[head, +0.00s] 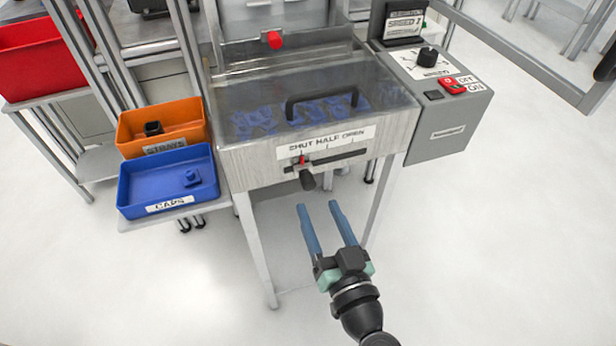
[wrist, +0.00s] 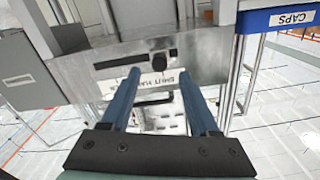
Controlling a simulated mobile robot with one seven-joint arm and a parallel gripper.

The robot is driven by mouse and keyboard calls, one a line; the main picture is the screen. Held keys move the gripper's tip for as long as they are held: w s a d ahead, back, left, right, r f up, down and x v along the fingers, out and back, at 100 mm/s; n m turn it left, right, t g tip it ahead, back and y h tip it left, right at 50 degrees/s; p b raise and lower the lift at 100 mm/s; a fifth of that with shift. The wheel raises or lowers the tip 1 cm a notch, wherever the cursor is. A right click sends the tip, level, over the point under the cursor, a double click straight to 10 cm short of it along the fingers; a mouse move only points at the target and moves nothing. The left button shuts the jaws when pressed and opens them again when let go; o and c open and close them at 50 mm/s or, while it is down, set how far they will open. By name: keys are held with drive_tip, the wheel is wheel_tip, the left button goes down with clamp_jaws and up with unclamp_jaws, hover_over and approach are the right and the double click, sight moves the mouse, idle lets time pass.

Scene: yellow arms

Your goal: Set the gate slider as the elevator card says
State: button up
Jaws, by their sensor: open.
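The gate slider's black knob (head: 307,181) sticks out below a dark slot on the front of a clear-lidded bin. Its red pointer (head: 302,160) stands at the left end, under SHUT on the SHUT HALF OPEN label (head: 327,138). A card (head: 405,23) stands at the back of the grey control box; SPEED is legible on it, the smaller print is not. My gripper (head: 318,206) is open and empty, a little in front of and below the knob. In the wrist view, upside down, the knob (wrist: 159,63) shows between my fingertips (wrist: 159,74), apart from them.
The control box (head: 440,125) on the right has a dial (head: 427,57) and a red OFF/ON switch (head: 453,86). The lid's black handle (head: 322,98) is above the slider; blue parts lie inside. Orange STRAYS (head: 160,112) and blue CAPS (head: 165,195) trays stand left. The floor in front is clear.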

sight(311, 188)
drive_tip(key=x, duration=0.7)
drive_tip(key=shift+w+p, duration=0.2)
drive_tip(key=shift+p, duration=0.2)
clamp_jaws()
drive_tip(key=shift+f, duration=0.1)
